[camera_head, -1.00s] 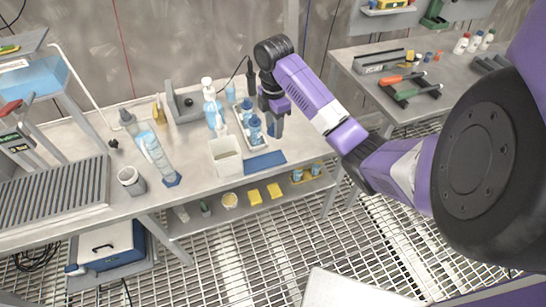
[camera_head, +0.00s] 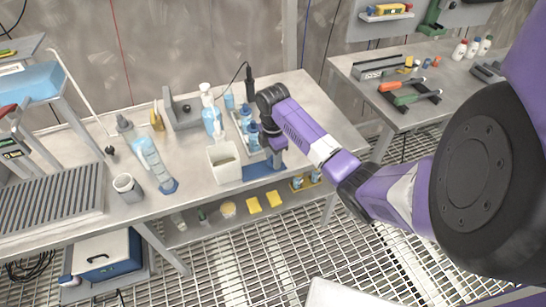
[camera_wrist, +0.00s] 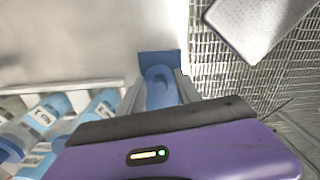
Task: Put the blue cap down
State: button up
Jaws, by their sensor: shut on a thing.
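My gripper (camera_head: 277,160) is over the front part of the workbench, at the right end of a flat blue mat (camera_head: 257,172). In the wrist view its two fingers (camera_wrist: 160,98) are shut on the blue cap (camera_wrist: 160,84), a rounded blue piece between them. The blue mat also shows just beyond the fingertips in the wrist view (camera_wrist: 158,60). The cap is hidden behind the fingers in the head view. I cannot tell whether it touches the mat.
A tray of blue-capped bottles (camera_head: 253,137) stands just left of my gripper. A white bin (camera_head: 224,167) is left of the mat. A wash bottle (camera_head: 211,112) stands behind the bin. The bench's front edge is close to the mat; bare bench lies to the right.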

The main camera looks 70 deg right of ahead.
jog(key=shift+f, duration=0.1)
jog(key=o, duration=1.3)
notch_tip(320, 180, up, 12)
jog(key=p, duration=0.2)
jog(key=shift+r, duration=0.2)
